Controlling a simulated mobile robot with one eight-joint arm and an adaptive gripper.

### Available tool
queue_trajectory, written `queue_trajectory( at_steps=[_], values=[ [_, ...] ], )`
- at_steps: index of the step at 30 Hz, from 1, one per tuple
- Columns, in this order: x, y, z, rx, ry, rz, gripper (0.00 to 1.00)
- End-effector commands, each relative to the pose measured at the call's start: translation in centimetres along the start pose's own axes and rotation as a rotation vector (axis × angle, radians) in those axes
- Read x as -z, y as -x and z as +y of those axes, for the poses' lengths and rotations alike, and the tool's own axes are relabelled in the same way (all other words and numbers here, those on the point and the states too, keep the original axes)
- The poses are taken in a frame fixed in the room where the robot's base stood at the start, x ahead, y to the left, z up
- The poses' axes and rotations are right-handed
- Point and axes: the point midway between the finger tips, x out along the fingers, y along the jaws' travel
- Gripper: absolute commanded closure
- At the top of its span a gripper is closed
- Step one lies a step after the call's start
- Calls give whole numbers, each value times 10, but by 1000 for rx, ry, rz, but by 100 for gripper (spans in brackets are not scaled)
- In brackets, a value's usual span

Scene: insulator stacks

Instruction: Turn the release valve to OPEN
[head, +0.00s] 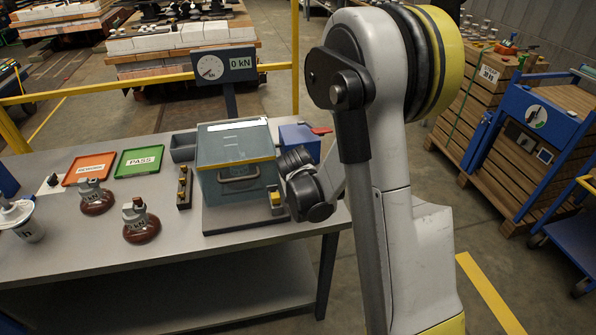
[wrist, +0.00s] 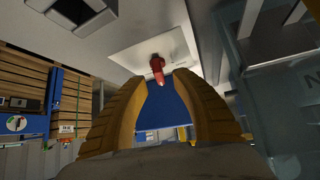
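The release valve shows as a small red lever (head: 321,130) at the right of a blue box (head: 297,138) on the table, behind the grey case. In the wrist view the red lever (wrist: 157,66) stands against a pale plate, just beyond my fingertips and near the middle of the gap. My gripper (wrist: 160,82) has two ribbed yellow fingers, apart, with a blue surface showing between them. I see no contact with the lever. In the head view the fingers are hidden and only my dark wrist shows beside the case. No OPEN marking is readable.
The grey case (head: 235,165) with a see-through lid stands close left of my wrist. A gauge (head: 210,67) reading 0 kN stands behind it. Brown insulators (head: 141,226), a red tray (head: 89,169) and a green PASS tray (head: 139,161) lie on the table (head: 90,250).

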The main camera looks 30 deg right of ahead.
Motion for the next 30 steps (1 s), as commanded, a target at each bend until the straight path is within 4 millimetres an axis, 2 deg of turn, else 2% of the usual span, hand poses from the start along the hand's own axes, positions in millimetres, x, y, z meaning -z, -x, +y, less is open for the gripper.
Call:
queue_trajectory(
  at_steps=[6,12,18,26,27,30],
  values=[
    [0,48,0,1,0,-1,68],
    [0,82,0,1,0,0,68],
    [0,97,0,1,-1,0,68],
    [0,98,0,1,-1,0,68],
    [0,98,0,0,-1,0,62],
    [0,99,0,0,-1,0,35]
  ],
)
